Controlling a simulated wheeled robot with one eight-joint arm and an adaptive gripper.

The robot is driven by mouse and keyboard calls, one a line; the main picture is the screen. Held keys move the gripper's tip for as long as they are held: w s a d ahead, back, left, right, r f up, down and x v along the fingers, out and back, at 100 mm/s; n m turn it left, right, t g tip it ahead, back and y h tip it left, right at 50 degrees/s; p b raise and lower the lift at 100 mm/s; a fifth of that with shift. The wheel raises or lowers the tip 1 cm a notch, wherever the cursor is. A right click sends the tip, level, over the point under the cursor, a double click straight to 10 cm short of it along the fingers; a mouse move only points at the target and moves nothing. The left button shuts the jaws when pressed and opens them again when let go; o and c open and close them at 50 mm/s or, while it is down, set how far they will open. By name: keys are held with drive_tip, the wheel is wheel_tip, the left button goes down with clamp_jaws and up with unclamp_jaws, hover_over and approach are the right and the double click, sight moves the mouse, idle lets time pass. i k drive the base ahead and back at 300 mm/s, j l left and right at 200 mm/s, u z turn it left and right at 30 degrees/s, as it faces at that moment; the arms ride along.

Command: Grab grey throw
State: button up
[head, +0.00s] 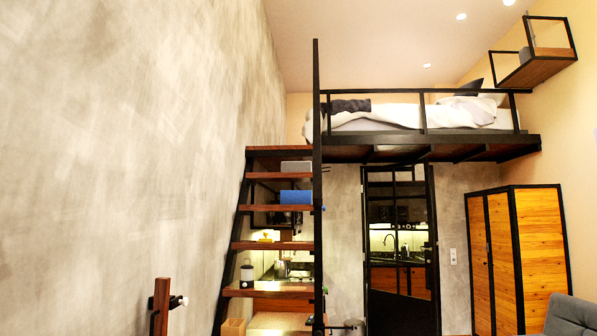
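A light grey, block-like thing (296,166) lies on an upper step of the stair; it may be the folded grey throw, but it is too small to tell cloth from a box. A dark grey cloth (350,105) lies over the left end of the loft bed, behind the railing. I cannot tell for sure which of the two is the throw. My gripper does not show clearly in the head view.
The open wooden stair (275,246) holds a blue box (295,196), a yellow object (265,238) and a lantern (246,277). A black post (316,120) edges its right side. A wooden wardrobe (535,255) and grey seat (570,315) stand right.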

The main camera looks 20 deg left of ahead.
sight(286, 166)
drive_tip(key=i+l+z, duration=0.1)
drive_tip(key=i, duration=0.3)
drive_tip(key=i+l+z, duration=0.1)
drive_tip(key=i, duration=0.35)
drive_tip(key=i+u, duration=0.1)
drive_tip(key=i, duration=0.6)
drive_tip(key=i+u, duration=0.15)
drive_tip(key=i, duration=0.6)
drive_tip(key=i+l+u, duration=0.1)
drive_tip(key=i, duration=0.6)
drive_tip(key=i+u, duration=0.25)
drive_tip(key=i, duration=0.2)
drive_tip(key=i+l+u, duration=0.25)
drive_tip(key=i, duration=0.2)
drive_tip(key=i+l+u, duration=0.25)
drive_tip(key=i, duration=0.25)
